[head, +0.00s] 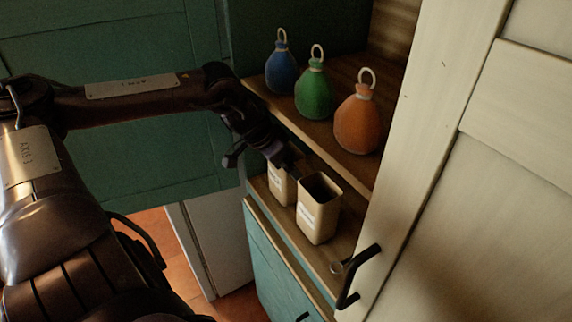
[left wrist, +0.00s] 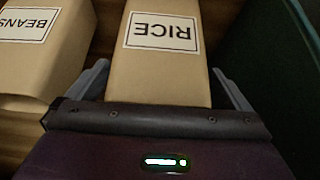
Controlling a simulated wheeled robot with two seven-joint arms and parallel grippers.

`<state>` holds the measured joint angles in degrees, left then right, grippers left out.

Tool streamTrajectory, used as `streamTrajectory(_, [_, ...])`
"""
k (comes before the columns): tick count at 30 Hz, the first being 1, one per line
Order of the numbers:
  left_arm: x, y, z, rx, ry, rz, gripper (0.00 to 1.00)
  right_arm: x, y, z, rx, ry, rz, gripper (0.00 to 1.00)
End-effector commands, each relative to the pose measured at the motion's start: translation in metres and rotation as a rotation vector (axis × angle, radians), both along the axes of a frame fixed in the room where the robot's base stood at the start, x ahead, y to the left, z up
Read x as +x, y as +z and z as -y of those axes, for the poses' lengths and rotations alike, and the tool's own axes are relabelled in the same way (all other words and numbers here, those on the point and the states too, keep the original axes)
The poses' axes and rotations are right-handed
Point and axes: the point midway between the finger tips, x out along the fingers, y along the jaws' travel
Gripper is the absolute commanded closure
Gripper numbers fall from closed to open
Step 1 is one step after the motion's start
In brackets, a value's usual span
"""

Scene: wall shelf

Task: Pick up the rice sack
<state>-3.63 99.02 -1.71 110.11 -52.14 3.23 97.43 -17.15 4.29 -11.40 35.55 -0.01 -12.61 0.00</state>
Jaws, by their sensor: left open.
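The tan rice sack (left wrist: 165,60), with a white label reading RICE upside down, fills the middle of the left wrist view. My left gripper (left wrist: 165,85) is open, with one grey finger on each side of the sack; I cannot tell whether they touch it. In the head view, my left gripper (head: 287,166) is at the farther of two cream sacks, seemingly the rice sack (head: 279,187), partly hidden by the gripper and the nearer sack. The labels are too small to read there. My right gripper is not in view.
The beans sack (left wrist: 40,60) stands close beside the rice sack; it seems to be the nearer, open-topped one (head: 318,212) in the head view. Blue (head: 281,70), green (head: 314,92) and orange (head: 358,122) ringed bottles stand on the shelf above. A cream door (head: 480,200) stands at right.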

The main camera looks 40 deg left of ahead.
Motion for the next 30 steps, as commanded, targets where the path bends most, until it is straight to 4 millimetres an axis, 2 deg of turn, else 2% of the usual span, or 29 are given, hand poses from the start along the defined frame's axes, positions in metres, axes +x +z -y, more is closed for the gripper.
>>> streamTrajectory(4, [0.0022,-0.0061,0.0018,-0.001,-0.002,-0.003,0.0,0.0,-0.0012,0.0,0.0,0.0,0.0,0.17])
streamTrajectory(15, [0.0039,-0.0067,0.0031,-0.002,-0.005,0.0,0.0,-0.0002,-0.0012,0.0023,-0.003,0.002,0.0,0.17])
streamTrajectory(28, [0.0039,-0.0066,0.0031,-0.002,-0.005,0.0,0.56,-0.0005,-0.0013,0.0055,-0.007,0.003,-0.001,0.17])
streamTrajectory(30, [0.0047,-0.0053,0.0032,-0.002,-0.005,0.004,0.59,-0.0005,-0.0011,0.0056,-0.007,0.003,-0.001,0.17])
